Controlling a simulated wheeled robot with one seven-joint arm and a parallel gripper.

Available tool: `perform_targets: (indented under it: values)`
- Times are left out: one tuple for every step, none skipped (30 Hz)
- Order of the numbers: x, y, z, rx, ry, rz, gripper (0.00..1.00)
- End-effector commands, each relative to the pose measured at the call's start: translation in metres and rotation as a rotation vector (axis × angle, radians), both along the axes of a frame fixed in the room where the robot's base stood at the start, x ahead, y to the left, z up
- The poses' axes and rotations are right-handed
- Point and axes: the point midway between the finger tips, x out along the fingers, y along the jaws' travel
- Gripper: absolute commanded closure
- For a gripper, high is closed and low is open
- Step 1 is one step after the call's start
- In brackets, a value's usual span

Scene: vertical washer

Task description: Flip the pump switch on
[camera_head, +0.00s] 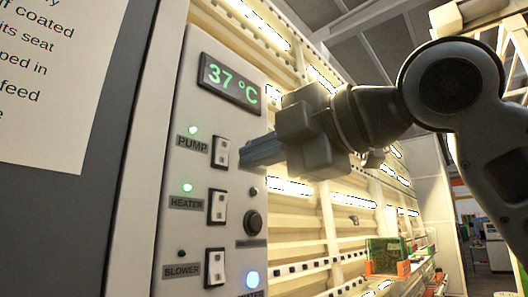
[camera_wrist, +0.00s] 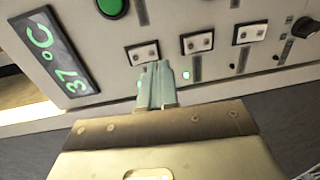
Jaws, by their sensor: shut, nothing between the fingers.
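The pump switch (camera_head: 221,152) is a white rocker in a black frame beside the PUMP label (camera_head: 193,145) on a pale control panel. The green lamp (camera_head: 193,130) above that label is lit. My gripper (camera_head: 243,154) is shut and empty, its fingertips just right of the pump switch in the head view. In the wrist view, the shut fingers (camera_wrist: 155,68) overlap the lower edge of the pump switch (camera_wrist: 143,53). I cannot tell whether they touch it. The fingers partly hide the pump lamp there.
Below are the heater switch (camera_head: 217,206), its lamp lit, and the blower switch (camera_head: 215,267), its lamp dark. A display (camera_head: 231,81) reads 37 °C. A black knob (camera_head: 253,223) sits beside the switches. A green button (camera_wrist: 112,8) is near the display.

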Motion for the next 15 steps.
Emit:
perform_targets:
  values:
    - [-0.004, -0.007, -0.002, 0.002, -0.003, -0.003, 1.00]
    - [-0.005, -0.010, -0.002, 0.002, -0.003, -0.004, 1.00]
    - [-0.008, -0.014, -0.003, 0.002, -0.003, -0.004, 1.00]
    - [-0.011, -0.016, -0.003, 0.002, -0.003, -0.003, 1.00]
    - [-0.013, -0.019, -0.004, 0.002, -0.003, -0.003, 1.00]
    - [-0.016, -0.023, -0.004, 0.002, -0.003, -0.004, 1.00]
    - [-0.018, -0.026, -0.005, 0.002, -0.003, -0.004, 1.00]
    - [-0.021, -0.029, -0.005, 0.002, -0.003, -0.004, 1.00]
    - [-0.024, -0.034, -0.006, 0.002, -0.003, -0.004, 1.00]
    - [-0.027, -0.038, -0.007, 0.002, -0.004, -0.005, 1.00]
    - [-0.030, -0.041, -0.007, 0.002, -0.004, -0.004, 1.00]
    - [-0.034, -0.046, -0.008, 0.001, -0.005, -0.004, 1.00]
    - [-0.036, -0.050, -0.009, 0.002, -0.004, -0.005, 1.00]
    - [-0.039, -0.054, -0.009, 0.002, -0.004, -0.005, 1.00]
    - [-0.044, -0.059, -0.010, 0.002, -0.004, -0.004, 1.00]
